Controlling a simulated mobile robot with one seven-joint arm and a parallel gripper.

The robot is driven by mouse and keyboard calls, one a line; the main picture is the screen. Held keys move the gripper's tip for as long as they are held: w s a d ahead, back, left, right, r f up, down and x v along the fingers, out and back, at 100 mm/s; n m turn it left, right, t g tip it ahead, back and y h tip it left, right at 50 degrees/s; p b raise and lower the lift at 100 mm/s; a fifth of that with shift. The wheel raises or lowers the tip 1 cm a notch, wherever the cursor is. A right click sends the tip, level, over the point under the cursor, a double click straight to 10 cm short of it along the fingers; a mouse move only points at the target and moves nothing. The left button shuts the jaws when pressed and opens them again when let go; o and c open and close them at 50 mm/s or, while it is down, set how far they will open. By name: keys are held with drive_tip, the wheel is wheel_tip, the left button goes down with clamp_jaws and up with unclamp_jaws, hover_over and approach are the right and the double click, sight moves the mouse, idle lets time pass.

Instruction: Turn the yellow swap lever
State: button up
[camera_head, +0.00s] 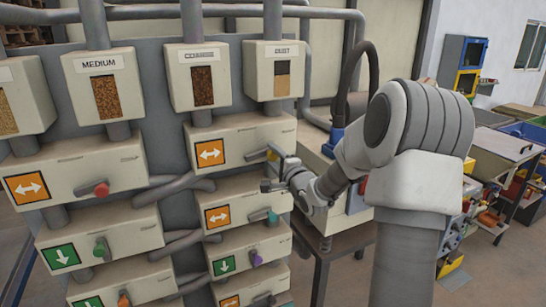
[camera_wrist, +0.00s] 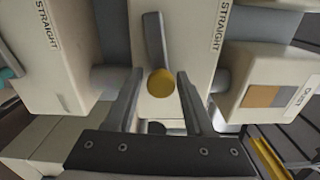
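The yellow swap lever (camera_wrist: 161,82) has a round yellow knob on a grey arm. In the wrist view the knob lies between my two open fingertips, with a gap on each side. In the wrist view my gripper (camera_wrist: 159,76) is open and holds nothing.
Below are more boxes with a teal knob (camera_head: 272,216) and a purple knob (camera_head: 257,260). A red knob (camera_head: 101,189) is on the left column. Hoppers (camera_head: 270,70) stand above. A grey table (camera_head: 335,239) stands right of the panel, close to my arm.

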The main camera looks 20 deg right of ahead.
drive_tip(key=shift+o, duration=0.8)
drive_tip(key=shift+s, duration=0.15)
drive_tip(key=s+b, duration=0.2)
drive_tip(key=s, duration=1.5)
drive_tip(key=shift+d, duration=0.25)
